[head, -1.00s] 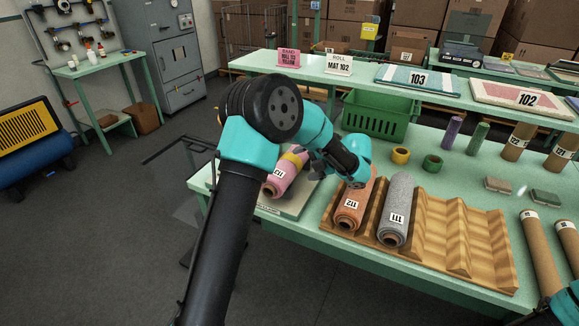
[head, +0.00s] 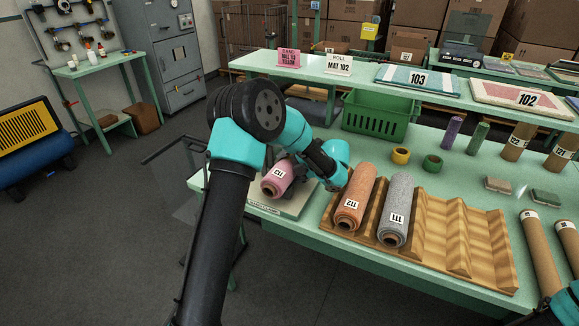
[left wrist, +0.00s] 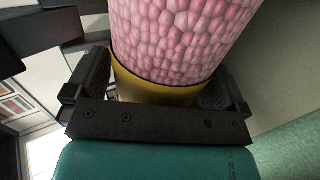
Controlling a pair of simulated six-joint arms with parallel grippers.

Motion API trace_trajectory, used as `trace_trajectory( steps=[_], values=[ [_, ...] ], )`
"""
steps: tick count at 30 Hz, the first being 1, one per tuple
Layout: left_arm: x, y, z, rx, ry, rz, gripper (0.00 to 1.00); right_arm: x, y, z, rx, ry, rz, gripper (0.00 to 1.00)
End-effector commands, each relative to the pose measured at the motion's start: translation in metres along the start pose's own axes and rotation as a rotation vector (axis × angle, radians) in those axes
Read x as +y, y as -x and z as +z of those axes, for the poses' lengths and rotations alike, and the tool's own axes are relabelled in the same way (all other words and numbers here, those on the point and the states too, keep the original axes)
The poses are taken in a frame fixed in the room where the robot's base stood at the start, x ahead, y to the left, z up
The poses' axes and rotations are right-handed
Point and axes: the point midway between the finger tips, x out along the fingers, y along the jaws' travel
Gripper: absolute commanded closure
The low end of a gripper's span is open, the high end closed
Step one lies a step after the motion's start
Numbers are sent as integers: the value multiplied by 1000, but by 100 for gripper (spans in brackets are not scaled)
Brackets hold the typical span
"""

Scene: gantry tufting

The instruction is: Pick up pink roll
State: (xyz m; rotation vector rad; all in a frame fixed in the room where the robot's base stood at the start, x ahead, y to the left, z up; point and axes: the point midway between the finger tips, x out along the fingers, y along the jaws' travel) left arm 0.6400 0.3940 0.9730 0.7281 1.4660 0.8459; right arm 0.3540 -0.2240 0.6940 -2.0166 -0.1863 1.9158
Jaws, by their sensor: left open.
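The pink roll (head: 277,178), labelled 113, lies on a pale flat plate (head: 297,204) at the table's left end. My left arm's wrist is over its far end and hides part of it. In the left wrist view the pink roll (left wrist: 185,40) shows its bumpy pink surface and a yellow band (left wrist: 150,88) near the jaws. My left gripper (left wrist: 155,88) is open, with one finger on each side of the banded part. Whether the fingers touch the roll I cannot tell. My right gripper is out of view.
An orange roll (head: 355,198) and a grey roll (head: 397,210) lie in a wooden grooved rack (head: 460,235) to the right. A green basket (head: 375,115) and yellow and green tape rolls stand behind. A pink card (head: 291,58) stands on the raised shelf.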

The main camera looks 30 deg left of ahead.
Motion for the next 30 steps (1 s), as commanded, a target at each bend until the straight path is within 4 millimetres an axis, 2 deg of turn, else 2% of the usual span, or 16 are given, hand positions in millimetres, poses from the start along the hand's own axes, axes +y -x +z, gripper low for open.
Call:
trace_trajectory(
  steps=[15, 30],
  values=[
    [0, -3, 0, -1, 0, 0, 0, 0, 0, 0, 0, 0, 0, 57],
    [0, -3, 0, -1, 1, 0, 47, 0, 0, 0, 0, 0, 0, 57]
  ],
)
